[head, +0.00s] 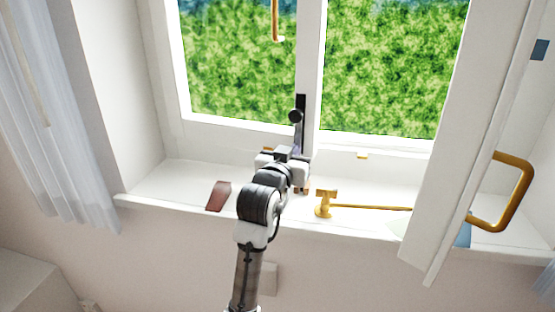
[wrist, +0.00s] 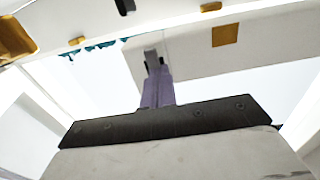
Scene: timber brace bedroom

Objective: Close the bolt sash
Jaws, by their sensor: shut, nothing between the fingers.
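In the head view, a white sash (head: 452,130) swings out into the room at the right, with a brass pull handle (head: 522,185) on it. A dark bolt with a round knob (head: 297,116) is on the upright between the two panes. My gripper (head: 293,153) is just below this bolt, over the sill near the window's lower frame. In the wrist view, the gripper's fingers (wrist: 154,70) are together with nothing between them. A dark piece at the top edge (wrist: 124,6) may be the bolt. I cannot tell whether the gripper touches the frame.
The white sill (head: 165,188) carries a reddish-brown block (head: 219,196) left of my arm. A brass stay (head: 325,203) with a long rod lies to its right. Another brass handle (head: 276,22) hangs at the top. A sheer curtain (head: 60,120) hangs at the left.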

